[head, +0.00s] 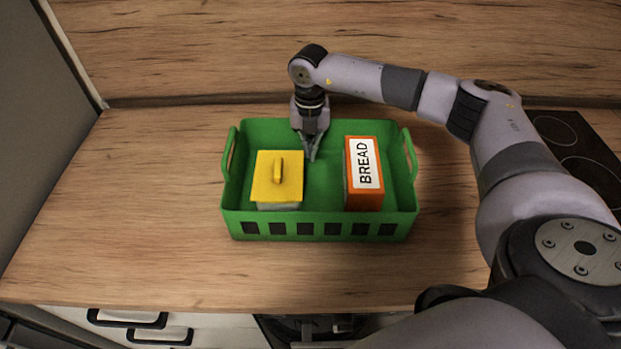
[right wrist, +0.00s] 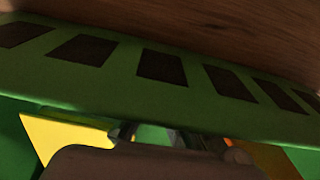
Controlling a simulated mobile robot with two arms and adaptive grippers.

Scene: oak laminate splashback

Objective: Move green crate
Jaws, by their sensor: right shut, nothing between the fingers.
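The green crate (head: 325,222) stands on the wooden counter, with a handle at its left and right ends and dark slots along its front wall. In it are a container with a yellow lid (head: 277,178) at left and an orange bread box (head: 364,180) at right. My right gripper (head: 311,157) is shut and empty, pointing down over the crate between these two, towards the back wall. I cannot tell if it touches the crate. The right wrist view shows a slotted crate wall (right wrist: 120,95) close up, with yellow and orange patches below. My left gripper is out of view.
The wooden counter (head: 130,200) is clear to the left of the crate. A black hob (head: 575,150) lies at the right, partly behind my right arm. A wooden splashback (head: 200,50) rises behind the crate. Drawers (head: 130,318) sit below the front edge.

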